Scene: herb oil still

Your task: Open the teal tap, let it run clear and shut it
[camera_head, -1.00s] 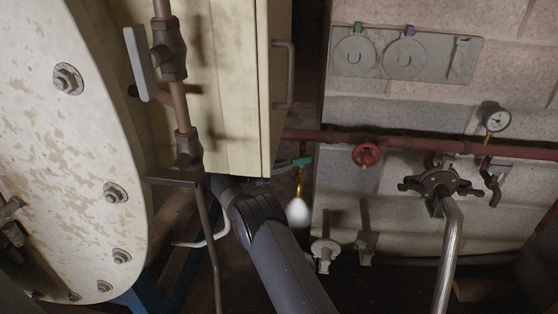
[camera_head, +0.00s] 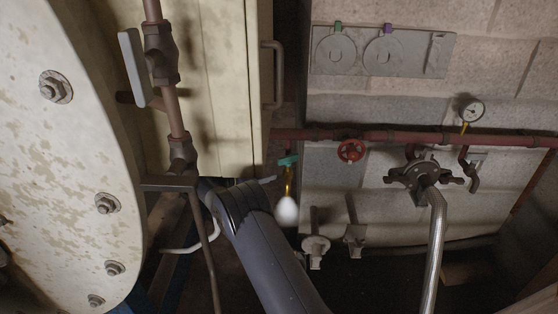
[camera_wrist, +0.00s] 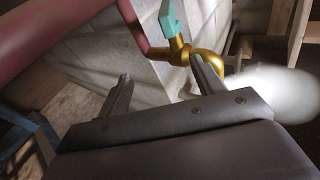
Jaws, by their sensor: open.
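The teal tap (camera_head: 288,160) hangs below the red pipe, right of the cream cabinet. Its brass spout (camera_head: 288,185) points down and a white plume (camera_head: 287,211) comes from its end. In the wrist view the teal handle (camera_wrist: 171,18) stands up from the brass body (camera_wrist: 178,52), and the plume (camera_wrist: 270,92) blurs the right side. My gripper (camera_wrist: 165,84) is open, with nothing between its fingers. Its right finger overlaps the brass spout in the picture; I cannot tell whether they touch. In the head view my arm hides most of the gripper.
A red handwheel (camera_head: 351,151) sits on the red pipe (camera_head: 400,136) right of the tap. A gauge (camera_head: 471,110) and a dark clamp fitting with a hose (camera_head: 436,250) are farther right. The cabinet (camera_head: 225,90) and riveted drum (camera_head: 60,150) bound the left.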

